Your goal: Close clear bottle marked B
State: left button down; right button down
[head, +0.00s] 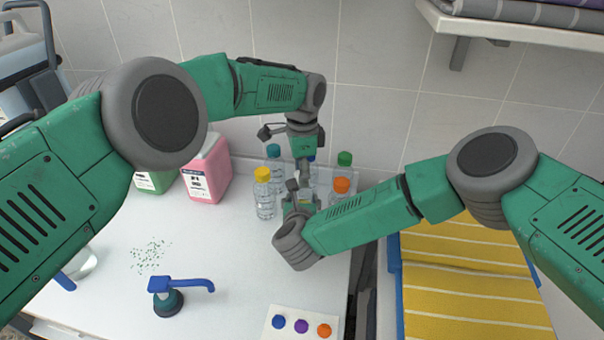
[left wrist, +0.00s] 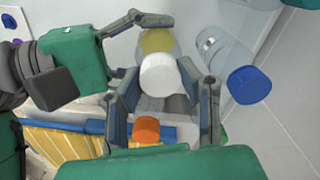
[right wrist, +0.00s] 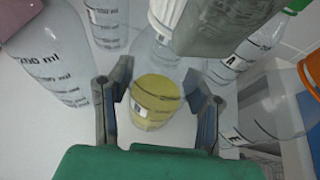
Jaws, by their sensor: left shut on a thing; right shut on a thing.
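The clear bottle (right wrist: 157,92) holds yellow liquid and stands between my right gripper's fingers. Its label is small, and I cannot read the letter for sure. My right gripper (head: 303,198) is shut on this bottle from the front. A white cap (left wrist: 161,73) is between the fingers of my left gripper (head: 301,178), which is shut on it from above. In the left wrist view the cap overlaps the yellow of the bottle, so it is over the bottle's top. I cannot tell whether it is seated on the neck. In the head view the grippers hide most of the bottle.
Other clear bottles stand close around: yellow-capped (head: 264,197), teal-capped (head: 273,151), green-capped (head: 345,158), orange-capped (head: 341,185) and blue-capped (left wrist: 248,85). A pink jug (head: 208,172) is at the left. A blue-spouted pump (head: 170,300) and a dotted card (head: 300,323) lie nearer. Yellow towels (head: 465,290) are at the right.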

pick_arm(q)
jog(key=m, duration=0.8)
jog(key=shift+d, duration=0.15)
jog(key=c, duration=1.1)
grip_release()
jog(key=shift+s, duration=0.1)
jog(key=shift+r, duration=2.25)
jog(key=shift+c, duration=0.5)
